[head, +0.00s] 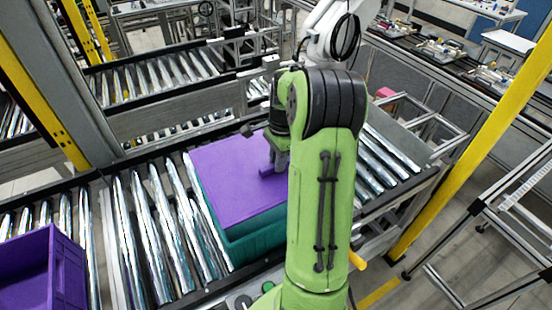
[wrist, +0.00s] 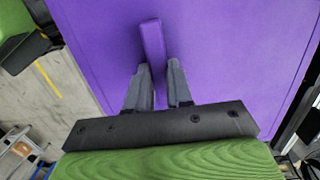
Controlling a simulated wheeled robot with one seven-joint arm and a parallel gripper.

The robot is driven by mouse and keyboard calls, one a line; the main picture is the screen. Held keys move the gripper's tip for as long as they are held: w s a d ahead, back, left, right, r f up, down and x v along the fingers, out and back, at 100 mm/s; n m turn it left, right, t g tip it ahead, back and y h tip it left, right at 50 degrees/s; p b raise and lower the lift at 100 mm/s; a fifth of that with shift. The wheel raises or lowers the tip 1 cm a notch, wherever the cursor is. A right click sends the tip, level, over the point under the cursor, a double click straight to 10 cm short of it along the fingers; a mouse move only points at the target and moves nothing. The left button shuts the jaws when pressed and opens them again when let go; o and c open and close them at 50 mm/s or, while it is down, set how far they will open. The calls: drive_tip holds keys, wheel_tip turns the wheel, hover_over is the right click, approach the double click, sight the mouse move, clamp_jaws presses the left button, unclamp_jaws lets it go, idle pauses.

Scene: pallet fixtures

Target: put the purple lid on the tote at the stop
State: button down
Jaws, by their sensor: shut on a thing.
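The purple lid (head: 225,180) is a flat panel lying level over the teal tote (head: 250,242) on the roller conveyor, in the middle of the head view. The tote's near wall and a strip of its left side show below the lid. My gripper (head: 274,165) is shut on the lid's upright purple handle. The wrist view shows the two fingers (wrist: 160,72) pinching the handle (wrist: 152,38), with the lid's top (wrist: 235,50) filling most of the picture. My arm hides the lid's right part. I cannot tell whether the lid rests on the rim or hangs just above it.
A purple open tote (head: 68,275) stands on the rollers at the lower left. Bare rollers (head: 150,225) lie between it and the teal tote. A yellow post (head: 480,130) rises at the right, and a grey metal frame (head: 235,88) crosses behind the conveyor.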

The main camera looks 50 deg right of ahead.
sight(279, 176)
drive_tip(key=shift+s+f+b, duration=0.35)
drive_tip(key=shift+s+b, duration=0.1)
drive_tip(key=shift+b, duration=0.05)
drive_tip(key=f+b, duration=0.3)
drive_tip(key=f, duration=0.1)
drive_tip(key=shift+w, duration=0.2)
drive_tip(key=shift+s+f+b, duration=0.1)
drive_tip(key=shift+f+b, duration=0.55)
drive_tip(key=shift+f, duration=0.05)
drive_tip(key=shift+r, duration=0.1)
drive_tip(key=shift+f, duration=0.7)
idle(0.4)
drive_tip(key=c, duration=0.9)
unclamp_jaws()
drive_tip(key=shift+c, duration=0.2)
drive_tip(key=r, duration=0.5)
drive_tip(key=d+r+p, duration=0.1)
drive_tip(key=r, duration=0.9)
drive_tip(key=shift+s+d+r, duration=0.15)
drive_tip(key=shift+d+r, duration=0.05)
drive_tip(key=shift+r, duration=0.2)
